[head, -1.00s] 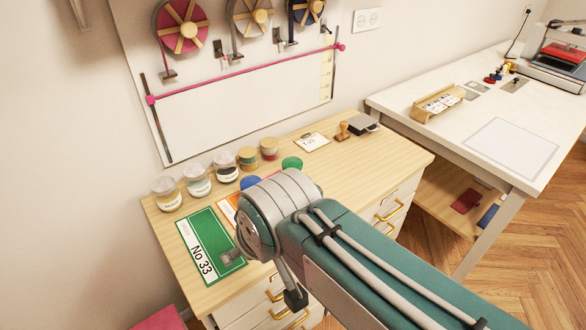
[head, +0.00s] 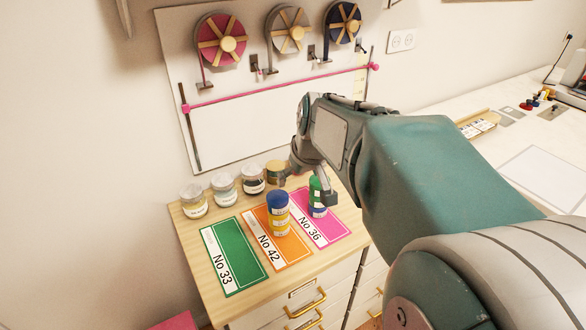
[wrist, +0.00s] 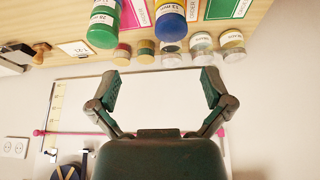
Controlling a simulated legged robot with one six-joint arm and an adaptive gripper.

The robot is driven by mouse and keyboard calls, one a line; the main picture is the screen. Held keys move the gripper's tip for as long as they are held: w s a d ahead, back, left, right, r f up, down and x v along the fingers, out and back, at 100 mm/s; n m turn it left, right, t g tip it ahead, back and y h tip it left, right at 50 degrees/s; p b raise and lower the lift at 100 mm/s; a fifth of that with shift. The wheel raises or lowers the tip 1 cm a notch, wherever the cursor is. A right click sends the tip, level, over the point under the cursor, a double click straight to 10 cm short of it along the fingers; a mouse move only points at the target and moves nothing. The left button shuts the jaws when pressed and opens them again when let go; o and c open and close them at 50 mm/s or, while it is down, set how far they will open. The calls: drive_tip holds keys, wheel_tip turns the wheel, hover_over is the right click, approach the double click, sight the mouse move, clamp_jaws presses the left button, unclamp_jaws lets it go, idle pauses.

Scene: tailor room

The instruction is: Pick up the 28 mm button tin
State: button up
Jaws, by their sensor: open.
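The 28 mm button tin (wrist: 104,30) is at the upper left of the wrist view, with a green end and a white label. In the head view a green-topped tin (head: 315,186) with blue lower down stands on the pink No 36 card (head: 330,231), partly hidden by my gripper. My gripper (wrist: 160,82) is open and empty, apart from both tins in the wrist view.
Several jars (head: 193,201) line the back of the wooden cabinet top (head: 190,235). A green No 33 card (head: 234,256) lies bare at left. The wall board (head: 240,140) with ribbon reels rises behind. A white table (head: 540,165) is at right.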

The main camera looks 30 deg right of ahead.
approach(319, 183)
drive_tip(key=shift+m, duration=0.3)
drive_tip(key=x, duration=0.4)
drive_tip(key=d+x, duration=0.1)
drive_tip(key=x, duration=0.1)
drive_tip(key=shift+w+r, duration=0.15)
drive_tip(key=shift+w, duration=0.1)
drive_tip(key=x, duration=0.5)
drive_tip(key=shift+w+f, duration=0.25)
drive_tip(key=shift+f, duration=0.1)
drive_tip(key=c, duration=1)
